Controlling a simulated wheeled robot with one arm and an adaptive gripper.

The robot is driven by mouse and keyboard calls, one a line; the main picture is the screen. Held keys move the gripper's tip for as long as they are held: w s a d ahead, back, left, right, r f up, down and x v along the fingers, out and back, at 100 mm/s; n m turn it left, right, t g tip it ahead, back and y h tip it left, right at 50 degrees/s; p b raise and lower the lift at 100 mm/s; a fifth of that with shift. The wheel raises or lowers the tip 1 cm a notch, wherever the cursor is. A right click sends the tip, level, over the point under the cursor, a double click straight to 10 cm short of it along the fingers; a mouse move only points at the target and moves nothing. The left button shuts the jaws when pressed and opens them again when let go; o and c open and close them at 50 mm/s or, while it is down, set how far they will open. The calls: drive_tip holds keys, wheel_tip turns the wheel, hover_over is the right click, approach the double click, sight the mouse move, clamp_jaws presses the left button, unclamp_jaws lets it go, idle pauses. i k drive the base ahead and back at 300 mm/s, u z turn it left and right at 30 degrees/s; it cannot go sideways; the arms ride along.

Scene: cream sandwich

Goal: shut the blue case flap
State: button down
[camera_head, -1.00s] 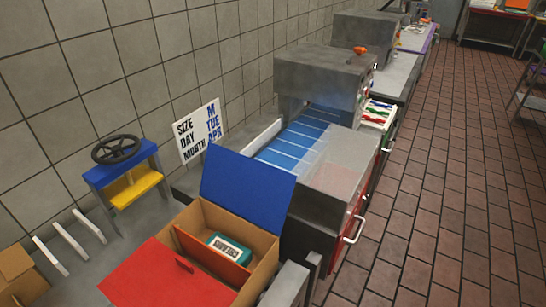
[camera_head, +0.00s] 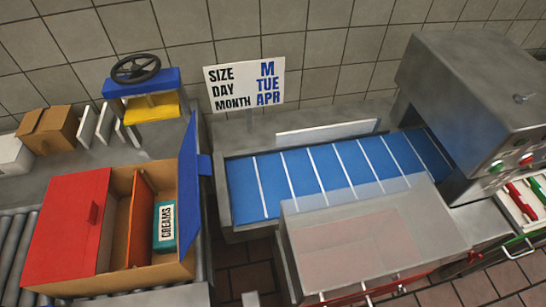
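The case is a brown cardboard box (camera_head: 145,272) standing on a roller conveyor at the left. Its blue flap (camera_head: 189,185) stands open, roughly upright, along the box's right side. Its red flap (camera_head: 65,228) lies over the left part of the box. Inside, an orange-red divider (camera_head: 140,218) stands beside a teal pack labelled CREAMS (camera_head: 164,228). The right compartment is open from above. My gripper is not in view.
A blue striped conveyor belt (camera_head: 300,176) lies right of the box, leading to a grey machine (camera_head: 480,95). A sign (camera_head: 245,85) and a blue-yellow stand with a black wheel (camera_head: 136,68) stand behind. A closed brown box (camera_head: 47,130) sits far left.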

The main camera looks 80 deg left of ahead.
sight(192, 166)
drive_tip(key=i, duration=1.45)
drive_tip(key=u, duration=4.65)
drive_tip(key=k, duration=0.3)
drive_tip(key=u, duration=0.4)
drive_tip(key=i, duration=0.75)
drive_tip(key=u, duration=0.45)
